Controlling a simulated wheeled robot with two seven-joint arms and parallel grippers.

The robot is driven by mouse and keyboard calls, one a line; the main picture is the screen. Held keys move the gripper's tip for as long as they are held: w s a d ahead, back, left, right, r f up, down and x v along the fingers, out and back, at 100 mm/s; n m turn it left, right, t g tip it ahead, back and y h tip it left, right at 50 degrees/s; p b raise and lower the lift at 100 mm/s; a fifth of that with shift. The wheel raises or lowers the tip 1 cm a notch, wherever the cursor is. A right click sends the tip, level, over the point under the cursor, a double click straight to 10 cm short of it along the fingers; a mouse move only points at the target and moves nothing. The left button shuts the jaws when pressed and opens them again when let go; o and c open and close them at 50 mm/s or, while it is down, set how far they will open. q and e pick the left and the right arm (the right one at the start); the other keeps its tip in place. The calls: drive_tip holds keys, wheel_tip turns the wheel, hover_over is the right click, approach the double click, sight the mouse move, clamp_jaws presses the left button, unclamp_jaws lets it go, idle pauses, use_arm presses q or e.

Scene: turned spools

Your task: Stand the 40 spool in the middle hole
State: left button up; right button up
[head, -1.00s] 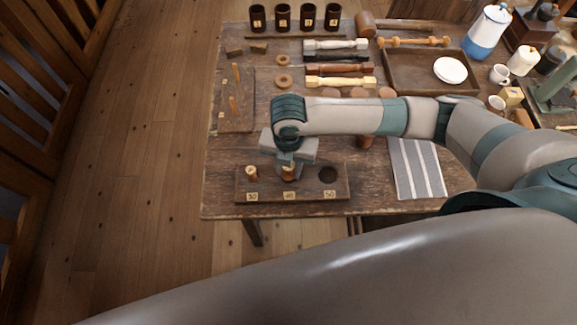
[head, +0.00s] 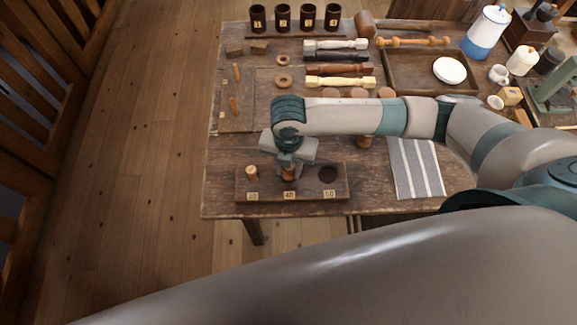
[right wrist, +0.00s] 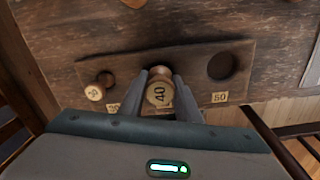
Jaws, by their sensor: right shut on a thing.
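The 40 spool (right wrist: 160,94) is a turned wooden spool with "40" on its light top. It stands at the middle hole of the dark wooden block (head: 310,186), above the 40 label (head: 289,195); whether it is fully seated is hidden. My right gripper (right wrist: 160,88) is shut on the 40 spool, with a finger on each side; in the head view the spool (head: 289,174) shows below the jaws. A lighter spool (head: 251,172) marked 30 stands in the left hole. The right hole (head: 328,174), labelled 50, is empty. My left gripper is not in view.
Another spool (head: 364,142) stands behind the block, right of my gripper. A striped cloth (head: 416,168) lies to the right. A pegged board (head: 237,119) lies at the back left. The table's front edge is close in front of the block.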

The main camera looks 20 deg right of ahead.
drive_tip(key=shift+f, duration=0.7)
idle(0.6)
